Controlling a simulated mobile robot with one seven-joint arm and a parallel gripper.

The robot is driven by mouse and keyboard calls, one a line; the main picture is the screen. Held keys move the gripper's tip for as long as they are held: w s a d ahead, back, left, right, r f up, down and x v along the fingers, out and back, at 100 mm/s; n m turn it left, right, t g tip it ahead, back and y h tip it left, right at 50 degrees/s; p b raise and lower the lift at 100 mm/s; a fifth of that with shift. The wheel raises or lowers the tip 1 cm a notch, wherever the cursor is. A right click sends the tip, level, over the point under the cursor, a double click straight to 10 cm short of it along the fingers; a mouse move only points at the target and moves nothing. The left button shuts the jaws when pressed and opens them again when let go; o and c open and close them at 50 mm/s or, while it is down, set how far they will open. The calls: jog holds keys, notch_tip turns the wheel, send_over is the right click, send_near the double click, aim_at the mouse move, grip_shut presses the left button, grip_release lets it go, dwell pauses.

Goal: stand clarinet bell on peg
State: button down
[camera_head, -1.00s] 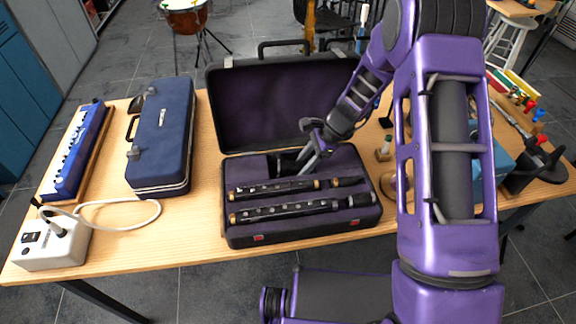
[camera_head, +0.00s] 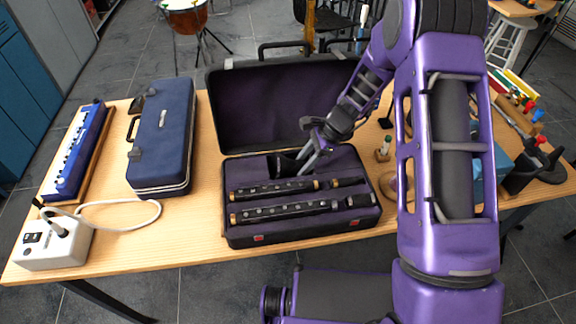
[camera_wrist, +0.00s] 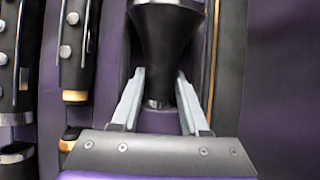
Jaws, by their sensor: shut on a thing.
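The black clarinet bell (camera_head: 284,164) is in the upper left of the open case's lower half. Its flared end points left in the head view. In the wrist view the bell (camera_wrist: 166,32) has a silver rim at the wide end, and its narrow end sits between the fingers. My gripper (camera_head: 303,162) is shut on this narrow end; the grey fingers also show in the wrist view (camera_wrist: 160,88). I cannot tell whether the bell still touches the lining. A small wooden stand with a pale, green-topped upright (camera_head: 384,149) is right of the case; I cannot tell if it is the peg.
The black case (camera_head: 300,236) has a purple lining, a raised lid behind and dark clarinet sections (camera_head: 286,209) in front of the bell. A round wooden piece (camera_head: 389,186) is partly behind my arm. A blue case (camera_head: 162,140) and white box (camera_head: 52,243) are at left.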

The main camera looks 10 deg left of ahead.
aim_at(295, 162)
jog(key=shift+r, duration=0.4)
jog(key=shift+r+p, duration=1.6)
jog(key=shift+r, duration=0.5)
